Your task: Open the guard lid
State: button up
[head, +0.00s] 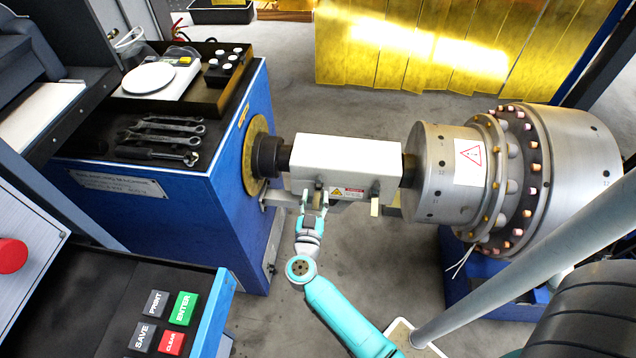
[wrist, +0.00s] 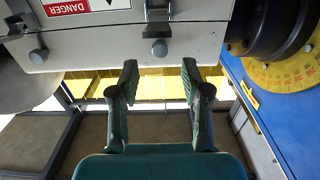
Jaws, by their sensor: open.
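The guard lid (head: 345,162) is a white box-shaped cover over the shaft between the blue machine and the large steel rotor (head: 450,170). It looks shut. Its front face carries a danger label (head: 347,193) and small latch-like fittings. In the wrist view the lid's front face (wrist: 105,40) fills the top, with a dark latch and knob (wrist: 158,47) near its lower edge. My gripper (head: 314,193) is just in front of the lid's lower front edge. In the wrist view my gripper (wrist: 160,85) has its two fingers apart, with nothing between them, below the latch.
The blue machine (head: 235,165) stands left of the lid, with wrenches (head: 165,130) and a scale (head: 150,78) on top. A control panel (head: 150,310) with buttons is at the lower left. A grey pole (head: 530,265) crosses the lower right. Yellow curtains (head: 430,45) hang behind.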

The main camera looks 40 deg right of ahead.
aim_at(318, 182)
jog(key=x, duration=0.5)
jog(key=shift+w+d, duration=0.2)
jog(key=shift+d, duration=0.05)
grip_shut()
